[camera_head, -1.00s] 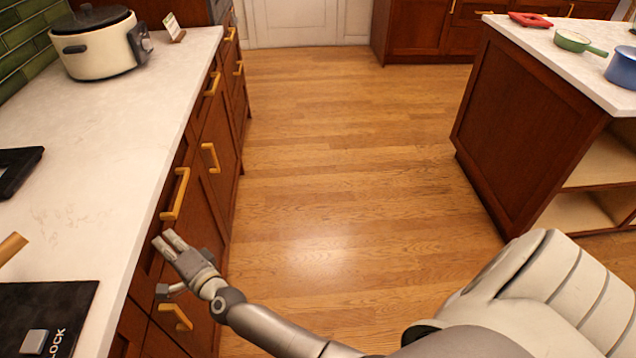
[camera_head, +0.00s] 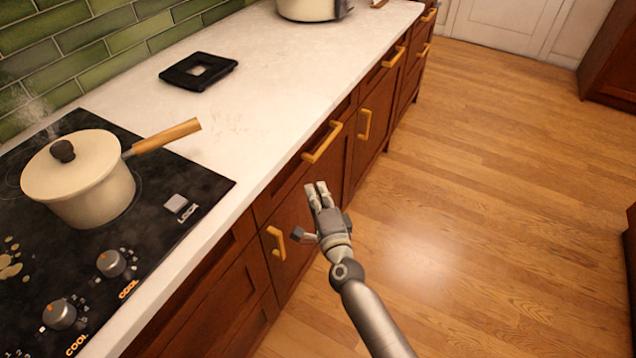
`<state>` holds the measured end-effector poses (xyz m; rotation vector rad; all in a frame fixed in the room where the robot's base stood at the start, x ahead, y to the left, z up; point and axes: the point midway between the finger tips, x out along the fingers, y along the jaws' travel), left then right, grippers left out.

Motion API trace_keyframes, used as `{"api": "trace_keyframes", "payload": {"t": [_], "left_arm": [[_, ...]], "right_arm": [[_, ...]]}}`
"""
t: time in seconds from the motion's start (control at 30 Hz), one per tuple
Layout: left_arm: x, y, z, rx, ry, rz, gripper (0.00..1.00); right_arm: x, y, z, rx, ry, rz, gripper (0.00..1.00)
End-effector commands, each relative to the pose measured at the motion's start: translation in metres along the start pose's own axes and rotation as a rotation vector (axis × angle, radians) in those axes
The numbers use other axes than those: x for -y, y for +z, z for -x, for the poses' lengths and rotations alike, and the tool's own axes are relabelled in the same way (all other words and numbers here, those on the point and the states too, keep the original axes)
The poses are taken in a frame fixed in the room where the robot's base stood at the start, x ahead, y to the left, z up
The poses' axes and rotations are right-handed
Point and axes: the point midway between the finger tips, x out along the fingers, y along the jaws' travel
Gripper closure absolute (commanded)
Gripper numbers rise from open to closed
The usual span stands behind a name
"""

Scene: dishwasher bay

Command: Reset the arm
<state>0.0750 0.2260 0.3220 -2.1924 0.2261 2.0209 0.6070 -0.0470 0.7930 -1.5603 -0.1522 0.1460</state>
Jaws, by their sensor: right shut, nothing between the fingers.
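My right gripper (camera_head: 318,194) is in front of the wooden cabinet fronts below the counter, near the middle of the head view. Its fingers are together with nothing between them. It appears close to a drawer handle (camera_head: 322,143) and a lower cabinet handle (camera_head: 277,243), but it holds neither. My right arm comes up from the bottom edge of the view. My left gripper does not show.
The white counter (camera_head: 262,100) carries a black cooktop (camera_head: 160,228) with a lidded cream saucepan (camera_head: 88,180), a black scale-like item (camera_head: 198,72) and a cream cooker (camera_head: 308,8). The wooden floor (camera_head: 480,170) to the right is clear.

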Motion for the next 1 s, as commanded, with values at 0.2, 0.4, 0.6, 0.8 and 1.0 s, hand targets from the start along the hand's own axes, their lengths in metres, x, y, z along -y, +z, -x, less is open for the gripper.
{"api": "trace_keyframes", "payload": {"t": [0.2,0.4,0.6,0.8,1.0], "left_arm": [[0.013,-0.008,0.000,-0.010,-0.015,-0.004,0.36],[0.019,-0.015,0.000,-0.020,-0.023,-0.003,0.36],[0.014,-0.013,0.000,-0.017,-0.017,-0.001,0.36],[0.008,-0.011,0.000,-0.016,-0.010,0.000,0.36],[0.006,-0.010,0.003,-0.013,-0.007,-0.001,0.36]], "right_arm": [[-0.002,0.000,0.038,-0.001,0.002,0.000,1.00],[-0.002,-0.001,0.065,0.000,0.002,0.000,1.00],[-0.001,-0.001,0.074,-0.001,0.001,0.000,1.00],[-0.011,0.000,0.076,0.006,0.021,0.026,1.00],[-0.107,0.001,0.104,0.087,0.213,0.276,1.00]]}}
